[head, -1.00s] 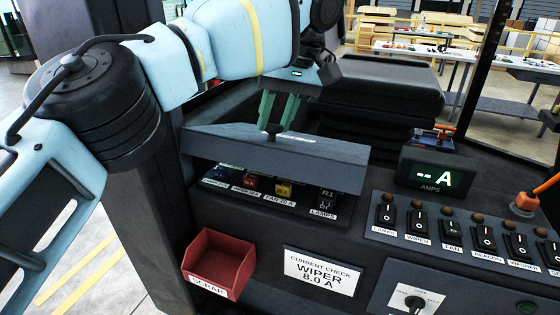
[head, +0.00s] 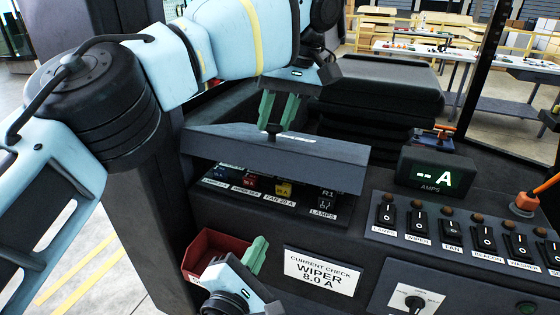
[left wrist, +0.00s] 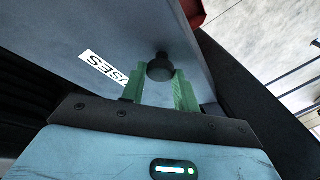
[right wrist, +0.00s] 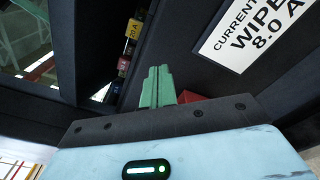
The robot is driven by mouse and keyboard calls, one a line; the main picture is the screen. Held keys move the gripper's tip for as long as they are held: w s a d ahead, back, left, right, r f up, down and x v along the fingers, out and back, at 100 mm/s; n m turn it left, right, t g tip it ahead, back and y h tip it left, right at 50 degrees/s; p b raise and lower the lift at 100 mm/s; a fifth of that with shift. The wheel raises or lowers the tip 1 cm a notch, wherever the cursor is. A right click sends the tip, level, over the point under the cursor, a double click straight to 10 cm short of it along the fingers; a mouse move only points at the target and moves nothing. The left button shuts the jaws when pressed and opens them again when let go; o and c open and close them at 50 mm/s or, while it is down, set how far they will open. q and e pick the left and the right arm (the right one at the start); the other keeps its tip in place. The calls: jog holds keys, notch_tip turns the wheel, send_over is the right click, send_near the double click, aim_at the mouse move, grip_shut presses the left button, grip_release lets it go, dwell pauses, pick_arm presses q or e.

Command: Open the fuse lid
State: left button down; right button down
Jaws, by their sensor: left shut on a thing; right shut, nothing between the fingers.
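The fuse lid (head: 320,158) is a dark grey flat cover over the fuse box, tilted partly open. Below its raised front edge, several coloured fuses (head: 284,190) and their labels show. My left gripper (head: 275,127) is above the lid, shut on its black knob (left wrist: 160,67), which sits between the green fingers in the left wrist view. The lid's label partly shows there. My right gripper (head: 257,252) is shut and empty, low in front of the fuse box by the red scrap bin (head: 205,245). Its closed green fingers (right wrist: 157,85) show in the right wrist view.
A white current check card (head: 322,279) is right of my right gripper. A row of rocker switches (head: 450,231) and an amps display (head: 437,171) stand to the right. A dark seat is behind the lid.

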jog(key=shift+w+d+r+n+t+h, duration=0.1)
jog(key=shift+w+r+n+t+h, duration=0.5)
jog(key=shift+r+n, duration=0.9)
jog(key=shift+w+d+r+n+t+h, duration=0.1)
jog(key=shift+w+r+n+t+h, duration=0.1)
jog(key=shift+r+n+t, duration=1.25)
jog(key=shift+w+d+r+n+t+h, duration=0.1)
jog(key=shift+w+r+n+t+h, duration=0.25)
jog(key=shift+r+n, duration=1.2)
jog(key=shift+w+f+n, duration=0.15)
jog(key=shift+f+n, duration=0.25)
send_near(286, 141)
jog(key=x, duration=0.5)
jog(key=shift+w+d, duration=0.1)
jog(key=shift+d, duration=0.2)
